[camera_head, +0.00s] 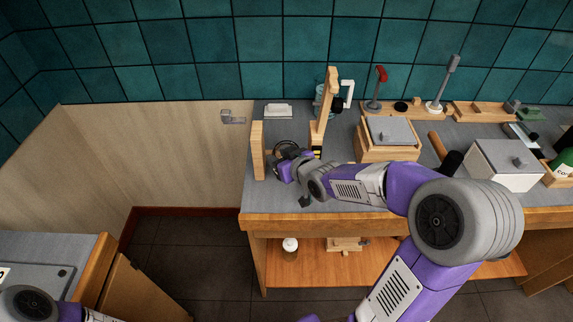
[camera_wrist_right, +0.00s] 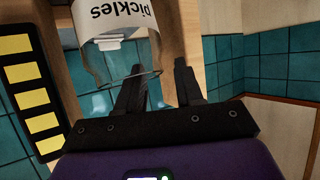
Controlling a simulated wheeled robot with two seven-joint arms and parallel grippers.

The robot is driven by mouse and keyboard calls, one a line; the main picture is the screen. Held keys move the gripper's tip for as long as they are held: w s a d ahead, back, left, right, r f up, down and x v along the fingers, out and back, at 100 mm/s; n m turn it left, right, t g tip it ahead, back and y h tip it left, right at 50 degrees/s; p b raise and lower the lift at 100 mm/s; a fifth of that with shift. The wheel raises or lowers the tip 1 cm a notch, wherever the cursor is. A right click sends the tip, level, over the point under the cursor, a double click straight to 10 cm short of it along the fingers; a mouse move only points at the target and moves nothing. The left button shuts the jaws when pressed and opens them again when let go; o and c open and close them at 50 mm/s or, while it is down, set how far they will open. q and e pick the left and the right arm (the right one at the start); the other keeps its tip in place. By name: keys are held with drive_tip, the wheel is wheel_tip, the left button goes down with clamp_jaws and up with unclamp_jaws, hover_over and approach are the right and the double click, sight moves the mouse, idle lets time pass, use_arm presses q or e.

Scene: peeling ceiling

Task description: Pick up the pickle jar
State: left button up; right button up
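The pickle jar shows in the right wrist view as clear glass with a white label reading "pickles" upside down (camera_wrist_right: 118,14) and a wire loop at its edge. In the head view, what looks like the jar (camera_head: 285,146) is a dark round shape on the counter, partly hidden by my right gripper (camera_head: 279,161). In the wrist view my right gripper (camera_wrist_right: 160,78) has its two dark fingers apart. The jar lies beyond the fingers, offset to the left; I see no grip on it. My left gripper is out of the picture; only parts of the left arm show at lower left.
A short wooden board (camera_head: 258,150) stands left of the jar and a tall wooden post (camera_head: 323,115) right of it. A wooden box with a grey lid (camera_head: 391,131) and a white box (camera_head: 505,165) stand further right. The counter's front edge (camera_head: 340,222) runs below my arm.

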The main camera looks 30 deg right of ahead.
drive_tip(key=shift+w, duration=0.1)
clamp_jaws()
idle(1.4)
